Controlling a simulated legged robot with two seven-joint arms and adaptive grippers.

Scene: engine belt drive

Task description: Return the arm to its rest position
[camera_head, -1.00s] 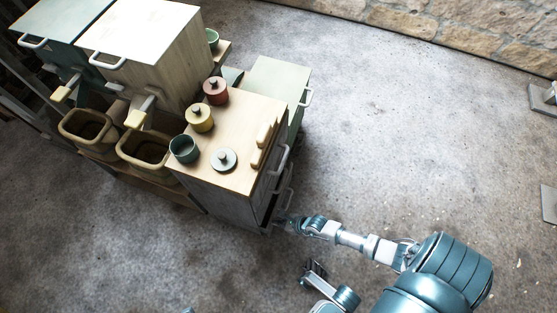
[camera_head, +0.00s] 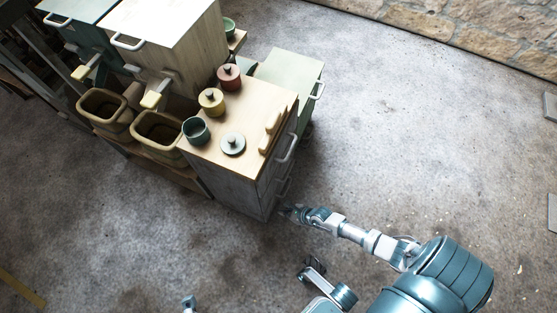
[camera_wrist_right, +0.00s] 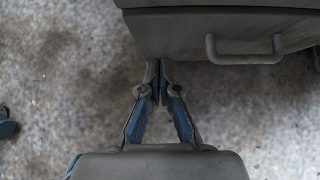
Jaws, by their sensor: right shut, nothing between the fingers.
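My right arm reaches in from the lower right in the head view. Its gripper (camera_head: 288,211) is at floor-side height beside the near right corner of the wooden cabinet (camera_head: 236,195). In the right wrist view the two blue-padded fingers (camera_wrist_right: 161,76) are together, with nothing between them. Their tips are close to the lower edge of a grey drawer front (camera_wrist_right: 180,35); whether they touch cannot be told. The drawer's handle (camera_wrist_right: 245,52) is right of the fingers and not gripped.
Two bins (camera_head: 158,127) stand to the left. A pale green cabinet (camera_head: 290,68) is behind.

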